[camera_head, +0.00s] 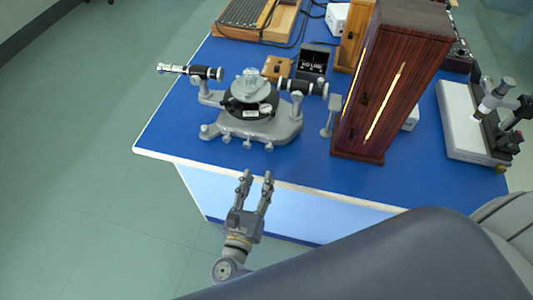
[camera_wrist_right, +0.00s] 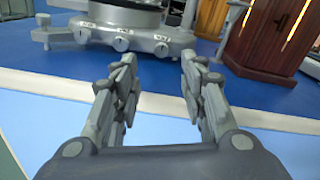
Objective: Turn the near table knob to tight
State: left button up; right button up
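The spectrometer (camera_head: 290,128) has a grey base, a black round table and two telescope tubes, and stands near the front edge of the blue bench. Several small knobs line the front of its base, including a middle one (camera_head: 247,144) and a right one (camera_head: 269,147). In the right wrist view the left (camera_wrist_right: 82,33), middle (camera_wrist_right: 121,43) and right knobs (camera_wrist_right: 161,48) carry small white labels, too small to read. I cannot tell which is the near table knob. My right gripper (camera_head: 257,175) is open and empty in front of the bench edge, apart from the knobs. My left gripper is out of view.
The blue bench (camera_head: 185,130) has a pale front edge. A tall dark wooden cabinet (camera_head: 402,85) stands right of the spectrometer. A small stand (camera_head: 331,115) is between them. A microscope-like instrument (camera_head: 470,125) is farther right. The floor at left is clear.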

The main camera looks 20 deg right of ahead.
aim_at(268, 150)
jog(key=p+x, duration=0.1)
jog(key=x, duration=0.8)
jog(key=shift+w+d+f+p, duration=0.1)
jog(key=shift+w+d+p, duration=0.05)
jog(key=shift+d+p, duration=0.2)
grip_shut()
